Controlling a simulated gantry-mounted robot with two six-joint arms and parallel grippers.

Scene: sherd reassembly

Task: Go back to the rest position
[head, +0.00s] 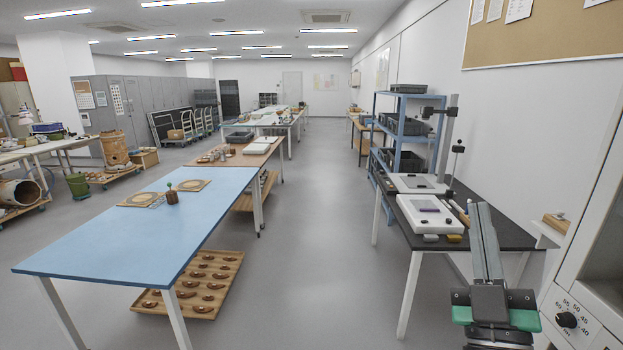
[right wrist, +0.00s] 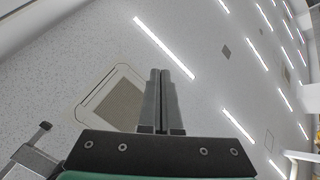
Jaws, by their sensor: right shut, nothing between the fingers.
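My right gripper (head: 481,208) is at the lower right of the head view, in front of the black table. Its two grey fingers lie together, with nothing between them. In the right wrist view my right gripper (right wrist: 161,72) points up at the ceiling, its fingers side by side and empty. My left gripper is in neither view.
A black table (head: 395,209) with white trays (head: 432,218) stands behind my right gripper. A white cabinet with a dial (head: 567,320) is close at the right edge. A blue table (head: 130,240) stands at left. The grey floor between the tables is clear.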

